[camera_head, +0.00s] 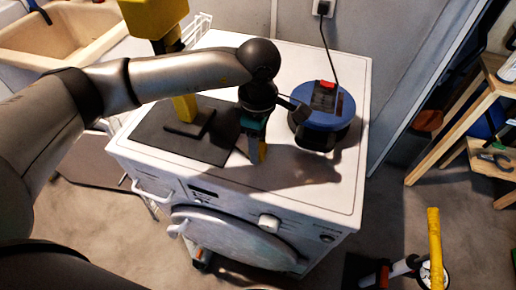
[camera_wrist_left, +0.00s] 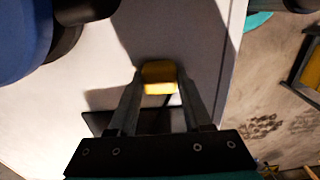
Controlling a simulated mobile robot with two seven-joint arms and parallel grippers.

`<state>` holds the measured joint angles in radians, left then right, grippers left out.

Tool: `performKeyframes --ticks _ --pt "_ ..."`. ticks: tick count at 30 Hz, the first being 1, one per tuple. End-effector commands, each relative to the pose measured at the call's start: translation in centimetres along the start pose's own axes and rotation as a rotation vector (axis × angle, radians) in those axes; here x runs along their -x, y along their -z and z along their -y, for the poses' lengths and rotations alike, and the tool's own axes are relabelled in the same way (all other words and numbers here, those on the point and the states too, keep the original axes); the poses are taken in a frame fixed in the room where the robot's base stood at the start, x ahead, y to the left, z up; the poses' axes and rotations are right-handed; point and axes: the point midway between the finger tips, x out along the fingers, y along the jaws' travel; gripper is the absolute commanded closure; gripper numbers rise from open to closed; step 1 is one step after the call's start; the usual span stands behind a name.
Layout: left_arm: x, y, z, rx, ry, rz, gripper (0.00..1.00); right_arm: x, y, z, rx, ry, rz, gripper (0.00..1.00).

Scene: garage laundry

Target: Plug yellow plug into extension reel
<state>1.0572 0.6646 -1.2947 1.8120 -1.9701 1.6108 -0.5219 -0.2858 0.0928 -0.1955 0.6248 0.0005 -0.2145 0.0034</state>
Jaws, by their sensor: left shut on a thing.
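The extension reel (camera_head: 340,115) is a round blue drum with a dark top and a red part, standing on the right half of the white washing machine top. It also shows in the upper left corner of the left wrist view (camera_wrist_left: 20,40). My left gripper (camera_head: 262,153) is left of the reel, pointing down above the machine top near its front. It is shut on the yellow plug (camera_wrist_left: 158,76), which sits between the fingertips. The plug's far side and prongs are hidden. The plug is apart from the reel. My right gripper is not in view.
The washing machine (camera_head: 300,185) carries a dark mat (camera_head: 165,145) with a tall yellow device (camera_head: 152,18) on it, partly hidden by my left arm. A black cord (camera_head: 330,50) runs from the reel to a wall socket (camera_head: 323,8). Wooden shelving (camera_head: 450,120) stands at right.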

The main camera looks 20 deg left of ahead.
Motion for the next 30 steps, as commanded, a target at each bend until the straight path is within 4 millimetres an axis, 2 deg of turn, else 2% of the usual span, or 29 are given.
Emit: performKeyframes --ticks 1,3,11,17,23,30 --pt "0.0 0.0 0.0 0.0 0.0 0.0 0.92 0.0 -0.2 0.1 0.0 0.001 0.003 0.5" --pt "0.0 0.0 0.0 0.0 0.0 0.0 0.99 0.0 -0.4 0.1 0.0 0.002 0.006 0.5" --pt "0.1 0.0 0.0 0.0 -0.001 0.0 1.0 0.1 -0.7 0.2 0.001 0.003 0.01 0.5" --pt "1.5 0.0 -0.1 0.0 -0.004 0.002 1.0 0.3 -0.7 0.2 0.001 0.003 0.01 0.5" --pt "5.5 0.0 -0.1 0.0 -0.006 0.002 1.0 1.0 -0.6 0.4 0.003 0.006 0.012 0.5" --pt "12.6 0.0 -0.1 0.0 -0.007 0.001 1.0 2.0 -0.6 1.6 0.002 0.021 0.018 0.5"
